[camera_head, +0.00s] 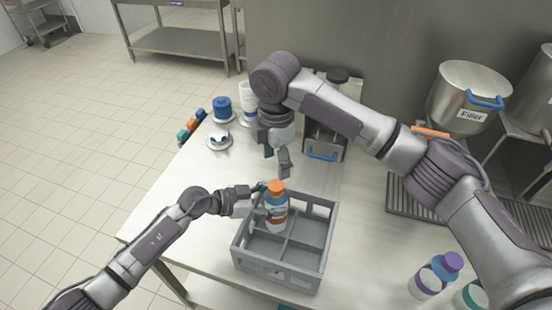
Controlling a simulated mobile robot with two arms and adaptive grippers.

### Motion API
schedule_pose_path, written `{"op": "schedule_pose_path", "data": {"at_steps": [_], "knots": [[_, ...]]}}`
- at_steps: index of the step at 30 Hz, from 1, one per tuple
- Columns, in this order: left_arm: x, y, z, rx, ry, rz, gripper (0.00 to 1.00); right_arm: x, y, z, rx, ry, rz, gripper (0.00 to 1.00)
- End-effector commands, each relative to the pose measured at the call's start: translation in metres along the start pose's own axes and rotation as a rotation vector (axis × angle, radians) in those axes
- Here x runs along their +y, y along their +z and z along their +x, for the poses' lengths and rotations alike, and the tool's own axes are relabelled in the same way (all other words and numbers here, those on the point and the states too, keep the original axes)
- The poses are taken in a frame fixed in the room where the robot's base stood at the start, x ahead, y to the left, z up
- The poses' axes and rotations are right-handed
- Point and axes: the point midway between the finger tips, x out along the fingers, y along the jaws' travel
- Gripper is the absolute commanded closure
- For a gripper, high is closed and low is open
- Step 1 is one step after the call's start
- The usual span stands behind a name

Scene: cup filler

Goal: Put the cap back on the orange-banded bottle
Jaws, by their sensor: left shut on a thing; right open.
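The orange-banded bottle (275,216) is white and blue and stands upright at the back left part of the grey crate (279,268). An orange cap (276,187) sits on its top; whether it is fully seated is too small to tell. My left gripper (262,201) comes in from the left and is shut on the bottle's side. My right gripper (277,158) is open and empty, pointing down a little above the cap and apart from it. The bottle's base is hidden by the crate's divider.
Bottles with purple (453,261) and teal caps stand at the lower right. A steel filler pot (468,92) is at the back right, a machine (325,132) behind the crate. White cups (248,101) and saucers (219,142) stand at the back left. Table left of the crate is clear.

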Motion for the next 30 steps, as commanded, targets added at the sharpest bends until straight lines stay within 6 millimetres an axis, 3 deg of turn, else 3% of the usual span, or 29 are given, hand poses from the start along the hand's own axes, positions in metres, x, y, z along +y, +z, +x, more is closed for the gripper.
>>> {"op": "schedule_pose_path", "data": {"at_steps": [8, 21, 30], "knots": [[0.001, 0.001, 0.0, -0.001, 0.002, -0.001, 1.0, 0.0, 0.0, 0.006, 0.0, -0.002, 0.003, 0.35], [0.001, 0.001, 0.0, -0.001, 0.002, -0.001, 1.0, 0.0, 0.0, 0.068, -0.001, -0.001, 0.004, 0.35], [0.001, 0.001, 0.0, -0.001, 0.002, -0.001, 1.0, 0.0, 0.0, 0.08, -0.001, 0.002, 0.004, 0.35]]}}
